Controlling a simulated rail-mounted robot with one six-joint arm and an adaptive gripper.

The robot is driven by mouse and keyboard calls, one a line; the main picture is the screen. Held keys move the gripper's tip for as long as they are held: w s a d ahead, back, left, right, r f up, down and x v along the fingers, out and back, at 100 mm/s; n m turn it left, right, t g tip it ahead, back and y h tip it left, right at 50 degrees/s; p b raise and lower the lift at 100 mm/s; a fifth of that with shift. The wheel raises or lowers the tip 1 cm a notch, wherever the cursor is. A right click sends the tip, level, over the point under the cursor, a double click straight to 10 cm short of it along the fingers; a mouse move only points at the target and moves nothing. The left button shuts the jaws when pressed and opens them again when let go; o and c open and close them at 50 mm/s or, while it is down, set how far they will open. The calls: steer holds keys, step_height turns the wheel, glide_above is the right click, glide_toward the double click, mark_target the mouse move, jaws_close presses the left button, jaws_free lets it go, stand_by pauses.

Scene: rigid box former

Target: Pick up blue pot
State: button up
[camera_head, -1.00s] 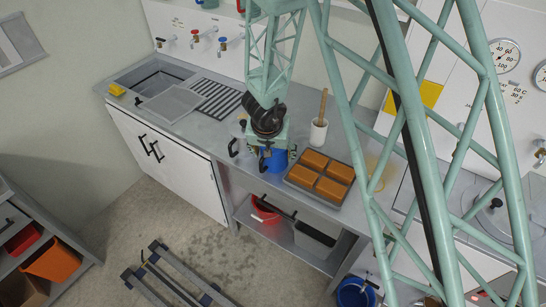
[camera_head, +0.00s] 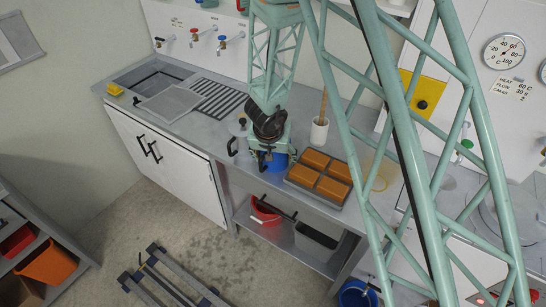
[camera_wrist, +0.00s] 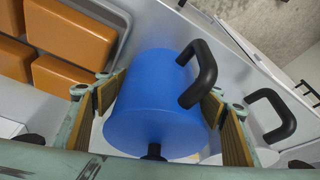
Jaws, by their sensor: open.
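The blue pot (camera_wrist: 155,105) fills the middle of the wrist view, with a black side handle (camera_wrist: 198,75) and a dark knob at its lower edge. In the head view the pot (camera_head: 275,162) stands on the counter, partly hidden by my gripper (camera_head: 268,157). My gripper (camera_wrist: 168,103) is open in the wrist view, with one padded finger on each side of the pot. The handle side lies by the right finger. I cannot tell whether the pads touch the pot.
A tray (camera_head: 302,188) of orange blocks stands close right of the pot. A white holder (camera_head: 319,132) with a wooden stick is behind it. A white pot with a black handle (camera_wrist: 276,115) is close on the other side. The counter's front edge is near.

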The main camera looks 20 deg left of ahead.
steer(key=shift+c, duration=0.9)
steer(key=c, duration=0.8)
steer(key=shift+r, duration=0.25)
steer(key=shift+r+p, duration=3.7)
steer(key=shift+r, duration=1.05)
